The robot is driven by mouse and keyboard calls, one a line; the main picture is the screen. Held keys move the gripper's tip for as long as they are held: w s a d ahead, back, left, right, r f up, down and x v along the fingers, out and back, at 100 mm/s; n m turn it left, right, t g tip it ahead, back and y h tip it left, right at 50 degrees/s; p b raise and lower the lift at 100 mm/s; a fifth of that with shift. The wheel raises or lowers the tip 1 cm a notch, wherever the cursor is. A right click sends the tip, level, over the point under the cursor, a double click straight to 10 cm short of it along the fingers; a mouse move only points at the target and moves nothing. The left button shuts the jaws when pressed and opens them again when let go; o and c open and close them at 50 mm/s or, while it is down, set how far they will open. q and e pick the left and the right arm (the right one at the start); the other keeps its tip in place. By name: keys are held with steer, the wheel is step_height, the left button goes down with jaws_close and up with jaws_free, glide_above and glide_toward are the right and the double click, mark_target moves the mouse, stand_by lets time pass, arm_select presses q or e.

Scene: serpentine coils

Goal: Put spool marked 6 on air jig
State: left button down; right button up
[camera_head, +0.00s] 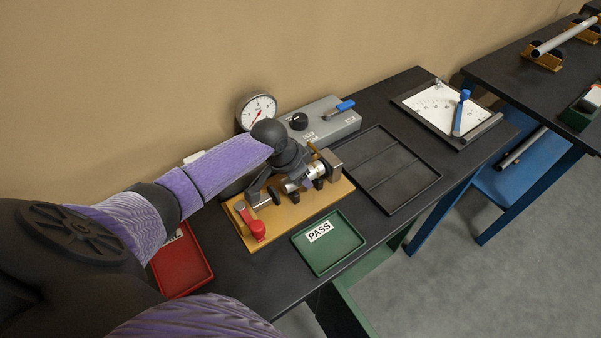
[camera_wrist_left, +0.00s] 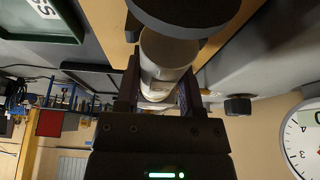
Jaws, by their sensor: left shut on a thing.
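My left gripper (camera_head: 296,180) is shut on a silvery spool (camera_head: 303,185), which lies sideways over the wooden base of the air jig (camera_head: 280,224). In the left wrist view the pale cylindrical spool (camera_wrist_left: 163,62) sits between the two fingers of my left gripper (camera_wrist_left: 158,98), close to a dark round part. No number can be read on the spool. The gripper hides part of it, so I cannot tell if it touches the jig's supports. A red clamp handle (camera_head: 251,224) is at the jig's left end. My right gripper is not in view.
A dial gauge (camera_head: 258,112) and a grey box with a blue lever (camera_head: 340,108) stand behind the jig. A green PASS tray (camera_head: 345,252) is in front and a red tray (camera_head: 184,282) at left. An empty black divided tray (camera_head: 425,172) lies to the right.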

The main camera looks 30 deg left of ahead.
arm_select(q)
steer(key=shift+f, duration=0.35)
steer(key=shift+c, duration=0.7)
jaws_free()
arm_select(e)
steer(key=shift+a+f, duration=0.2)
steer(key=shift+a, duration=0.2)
